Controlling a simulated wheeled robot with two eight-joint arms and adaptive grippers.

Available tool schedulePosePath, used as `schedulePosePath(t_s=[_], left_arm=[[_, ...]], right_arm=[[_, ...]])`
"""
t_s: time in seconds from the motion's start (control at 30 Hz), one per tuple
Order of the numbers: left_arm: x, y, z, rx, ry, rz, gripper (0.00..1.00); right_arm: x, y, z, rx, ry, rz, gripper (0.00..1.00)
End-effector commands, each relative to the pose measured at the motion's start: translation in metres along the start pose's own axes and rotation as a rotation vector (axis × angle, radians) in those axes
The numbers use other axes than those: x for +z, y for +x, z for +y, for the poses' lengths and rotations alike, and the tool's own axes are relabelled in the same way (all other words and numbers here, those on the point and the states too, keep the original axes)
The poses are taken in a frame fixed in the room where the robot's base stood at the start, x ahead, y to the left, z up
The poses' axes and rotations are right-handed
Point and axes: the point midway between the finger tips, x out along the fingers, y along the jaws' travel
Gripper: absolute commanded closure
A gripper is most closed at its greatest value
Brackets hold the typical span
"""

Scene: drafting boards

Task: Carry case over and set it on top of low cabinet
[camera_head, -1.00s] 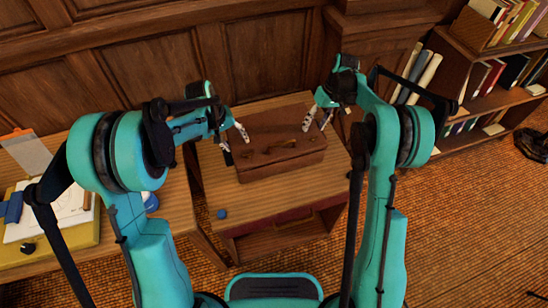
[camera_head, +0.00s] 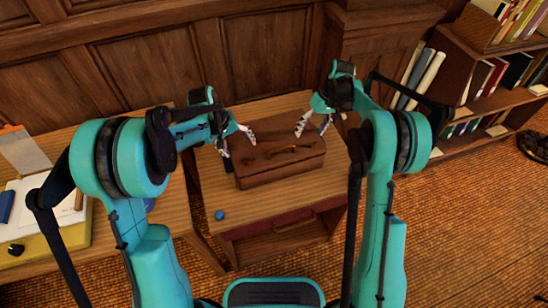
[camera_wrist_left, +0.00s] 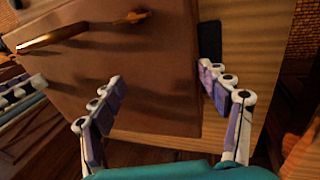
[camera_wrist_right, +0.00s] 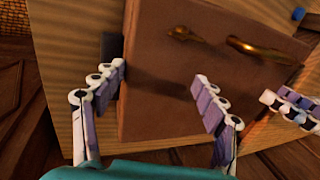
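The brown case (camera_head: 282,158) with a brass handle lies flat on the low wooden cabinet (camera_head: 285,210), which has a drawer front and an open shelf. My left gripper (camera_head: 235,143) is open at the case's left end. In the left wrist view (camera_wrist_left: 160,95) one finger is over the case's top and the other beside its edge. My right gripper (camera_head: 314,126) is open at the back right of the case. In the right wrist view (camera_wrist_right: 160,90) its fingers likewise straddle an edge of the case. Neither gripper visibly pinches it.
A blue ball-like object (camera_head: 220,215) sits on the cabinet's front left corner. A desk (camera_head: 180,215) with papers and a yellow board (camera_head: 60,240) stands left. A bookshelf (camera_head: 480,110) and rolled tubes (camera_head: 425,75) are right. A dark panelled wall is behind.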

Motion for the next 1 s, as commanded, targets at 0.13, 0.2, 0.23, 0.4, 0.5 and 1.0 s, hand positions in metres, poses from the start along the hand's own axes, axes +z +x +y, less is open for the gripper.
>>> schedulePosePath(t_s=[0.13,0.2,0.23,0.4,0.5,1.0], left_arm=[[0.001,-0.001,0.0,0.001,0.0,-0.002,0.29],[0.001,-0.001,0.0,0.001,0.0,-0.002,0.29],[0.001,-0.001,0.0,0.0,0.0,-0.002,0.29],[0.001,-0.001,-0.001,-0.001,-0.001,-0.003,0.29],[0.001,-0.005,-0.002,-0.001,-0.001,-0.003,0.29],[0.0,-0.099,-0.002,-0.002,-0.002,-0.002,0.29]], right_arm=[[0.0,-0.001,0.0,-0.001,0.0,0.001,0.34],[0.0,-0.001,0.0,-0.001,0.001,0.001,0.34],[0.0,-0.001,0.0,0.0,0.001,0.001,0.34],[0.0,-0.001,0.001,0.001,0.002,0.002,0.34],[0.0,-0.001,0.001,0.001,0.003,0.003,0.34],[0.0,-0.001,0.002,0.003,0.004,0.003,0.34]])
